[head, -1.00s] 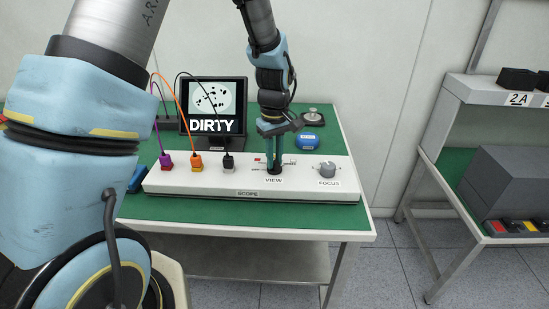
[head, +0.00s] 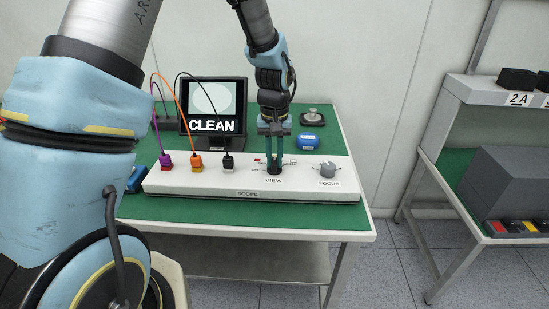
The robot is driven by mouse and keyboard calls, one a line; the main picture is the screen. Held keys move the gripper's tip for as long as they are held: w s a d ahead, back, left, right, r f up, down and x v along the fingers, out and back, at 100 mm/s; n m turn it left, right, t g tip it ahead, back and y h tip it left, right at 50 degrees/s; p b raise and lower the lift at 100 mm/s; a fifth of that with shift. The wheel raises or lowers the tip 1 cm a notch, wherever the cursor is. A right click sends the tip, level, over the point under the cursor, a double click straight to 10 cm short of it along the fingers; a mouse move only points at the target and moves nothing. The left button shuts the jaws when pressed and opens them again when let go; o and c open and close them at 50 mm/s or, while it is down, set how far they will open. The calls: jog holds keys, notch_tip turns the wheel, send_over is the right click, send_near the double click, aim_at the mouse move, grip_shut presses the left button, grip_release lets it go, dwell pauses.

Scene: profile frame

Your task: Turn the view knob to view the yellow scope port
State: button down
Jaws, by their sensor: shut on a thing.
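The white scope panel (head: 250,182) stands on the green-topped table. Its VIEW knob (head: 274,170) is dark and sits between my fingertips, partly hidden by them. Small position marks show beside the knob; a red one is on its left, and I cannot make out where the knob points. My gripper (head: 274,163) points down and is shut on the VIEW knob. Purple (head: 166,160), orange (head: 196,160) and black (head: 228,161) plugs with cables stand in the panel's left part. I see no clearly yellow port. The monitor (head: 213,106) shows a blank pale disc and the word CLEAN.
The FOCUS knob (head: 328,169) is on the panel's right. A blue round item (head: 309,142) and a dark dish-like item (head: 314,118) lie behind it. A blue object (head: 136,179) touches the left side. A shelf with grey boxes (head: 508,182) stands at right.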

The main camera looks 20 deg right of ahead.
aim_at(274, 160)
dwell(0.4)
jog(key=c, duration=0.8)
grip_release()
notch_tip(274, 160, up, 11)
jog(key=shift+f+b, duration=0.1)
jog(key=shift+b, duration=0.9)
jog(key=s+a+f+n, duration=0.1)
jog(key=a, duration=0.9)
jog(key=s+a+f+n+t, duration=0.1)
jog(key=s+a, duration=0.1)
jog(key=a, duration=0.8)
jog(key=s+a+f+n, duration=0.1)
jog(key=a, duration=0.9)
jog(key=shift+s+f+n+t, duration=0.15)
jog(key=shift+n+t, duration=0.15)
jog(key=shift+n, duration=0.1)
